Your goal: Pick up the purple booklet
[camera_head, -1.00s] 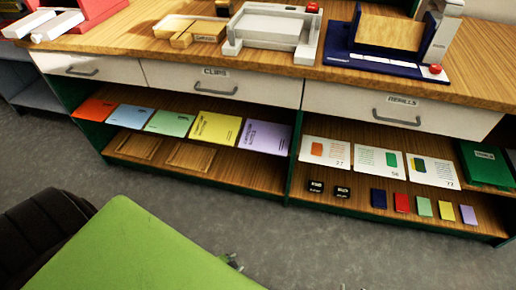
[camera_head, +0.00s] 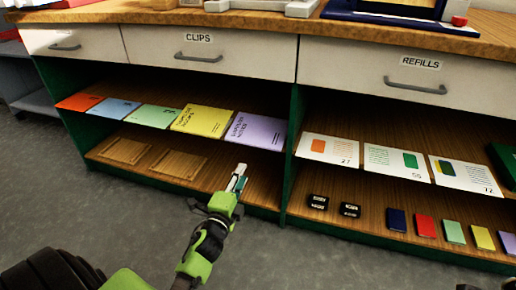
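The purple booklet (camera_head: 256,130) lies at the right end of a row of coloured booklets on the upper shelf of the left bay, close to the green divider. Its front edge is near the shelf's front edge. My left gripper (camera_head: 239,175) is in front of the lower shelf, below the booklet in the picture and apart from it. Its fingers point up toward the shelves and show nearly edge-on, so I cannot tell whether they are open or shut. I see nothing held in it. My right gripper does not show clearly.
A yellow booklet (camera_head: 202,119) lies just left of the purple one, with green (camera_head: 152,116), blue and orange ones beyond. The green divider (camera_head: 291,160) stands to the right. Wooden trays (camera_head: 178,164) lie on the lower shelf. Drawers (camera_head: 213,46) overhang the shelves.

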